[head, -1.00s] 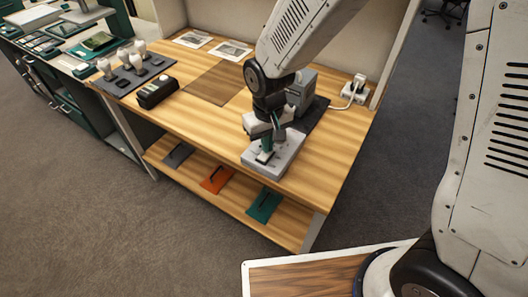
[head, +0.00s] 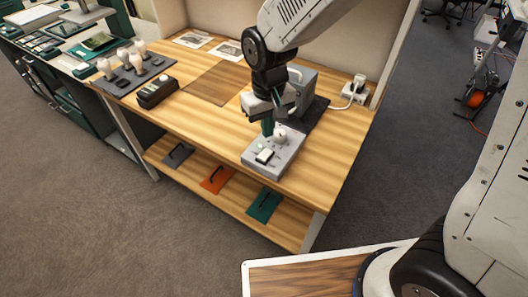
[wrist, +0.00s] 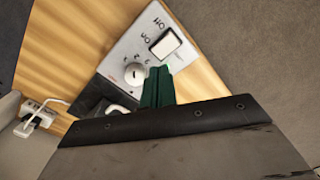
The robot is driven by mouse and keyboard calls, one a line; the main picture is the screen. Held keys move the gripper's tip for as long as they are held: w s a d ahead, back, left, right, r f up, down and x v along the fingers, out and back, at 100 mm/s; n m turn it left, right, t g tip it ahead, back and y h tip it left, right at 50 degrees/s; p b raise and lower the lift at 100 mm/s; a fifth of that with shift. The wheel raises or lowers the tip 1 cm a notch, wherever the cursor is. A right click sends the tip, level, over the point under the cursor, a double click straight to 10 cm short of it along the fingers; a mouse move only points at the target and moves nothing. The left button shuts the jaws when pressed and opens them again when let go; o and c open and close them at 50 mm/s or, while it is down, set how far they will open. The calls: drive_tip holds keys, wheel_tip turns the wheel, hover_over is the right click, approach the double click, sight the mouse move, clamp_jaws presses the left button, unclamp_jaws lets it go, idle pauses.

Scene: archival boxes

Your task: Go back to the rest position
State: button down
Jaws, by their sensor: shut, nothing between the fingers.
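My gripper (head: 268,127) is above the wooden workbench (head: 205,120), its green fingers shut with nothing between them. It is just over the back part of a grey control box (head: 268,158) with a white rocker switch and a round knob. In the wrist view the shut green fingers (wrist: 158,88) show beside the box's knob (wrist: 134,74), and the white switch (wrist: 165,44) is in clear sight. The fingers look raised above the box; the exact gap cannot be told.
A grey machine (head: 300,88) stands close behind my gripper. A white power strip (head: 354,88) with a cable is at the bench's back right. A black box (head: 157,92) and a dark tray (head: 132,76) with white-topped items sit left. The bench's middle is clear.

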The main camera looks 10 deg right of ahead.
drive_tip(key=shift+r, duration=0.55)
